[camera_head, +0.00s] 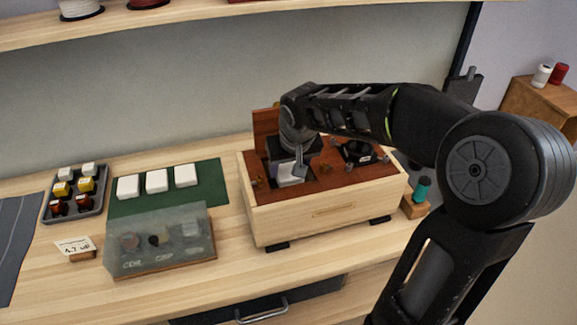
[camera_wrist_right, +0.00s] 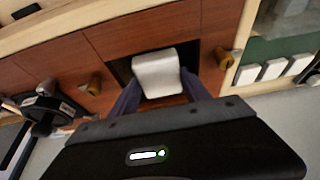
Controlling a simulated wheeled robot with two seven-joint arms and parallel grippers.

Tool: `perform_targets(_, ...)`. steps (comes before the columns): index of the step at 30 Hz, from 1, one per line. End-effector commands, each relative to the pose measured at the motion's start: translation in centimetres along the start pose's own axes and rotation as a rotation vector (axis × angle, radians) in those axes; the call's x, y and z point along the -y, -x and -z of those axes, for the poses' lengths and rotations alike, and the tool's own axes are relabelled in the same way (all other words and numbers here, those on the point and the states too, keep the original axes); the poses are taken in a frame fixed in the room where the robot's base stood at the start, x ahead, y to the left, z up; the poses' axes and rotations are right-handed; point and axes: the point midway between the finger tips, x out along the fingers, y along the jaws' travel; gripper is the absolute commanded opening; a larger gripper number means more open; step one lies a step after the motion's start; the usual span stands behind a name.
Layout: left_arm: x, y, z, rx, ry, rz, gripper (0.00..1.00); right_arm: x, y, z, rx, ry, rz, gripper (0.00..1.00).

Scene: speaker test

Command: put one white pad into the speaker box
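The speaker box (camera_head: 322,210) is a light wooden box with a reddish-brown inner panel, standing open on the table. My right gripper (camera_head: 291,168) reaches down into it, left of its middle. Its fingers (camera_wrist_right: 158,92) are on both sides of a white pad (camera_wrist_right: 158,72), seemingly touching its edges. That pad also shows in the head view (camera_head: 290,175), at a dark rectangular opening in the panel. I cannot tell whether it rests on the bottom. Three more white pads (camera_head: 128,186) (camera_head: 157,181) (camera_head: 186,175) lie in a row on a green mat (camera_head: 212,183). My left gripper is out of view.
A dark tray (camera_head: 83,206) of small white, yellow and brown parts stands at the left. A clear-lidded case (camera_head: 160,241) lies in front of the mat, beside a price-like card (camera_head: 74,246). A teal-topped item (camera_head: 421,189) stands right of the box. A shelf crosses above.

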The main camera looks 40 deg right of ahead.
Motion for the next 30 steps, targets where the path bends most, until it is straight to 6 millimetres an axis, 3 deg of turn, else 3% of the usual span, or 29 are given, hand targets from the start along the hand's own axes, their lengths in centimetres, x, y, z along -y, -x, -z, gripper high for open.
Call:
perform_targets(9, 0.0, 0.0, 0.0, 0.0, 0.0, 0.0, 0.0, 0.0, 0.0, 0.0, 0.0, 0.0, 0.0, 0.8)
perform_targets(19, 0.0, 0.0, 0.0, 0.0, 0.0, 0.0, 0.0, 0.0, 0.3, 0.0, -0.001, 0.0, 0.0, 0.8)
perform_targets(23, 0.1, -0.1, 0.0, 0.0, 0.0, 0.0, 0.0, 0.0, 1.6, 0.1, -0.004, -0.001, 0.0, 0.8)
perform_targets(30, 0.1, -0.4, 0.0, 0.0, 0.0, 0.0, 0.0, 0.0, 5.6, 0.1, -0.004, 0.0, 0.0, 0.8)
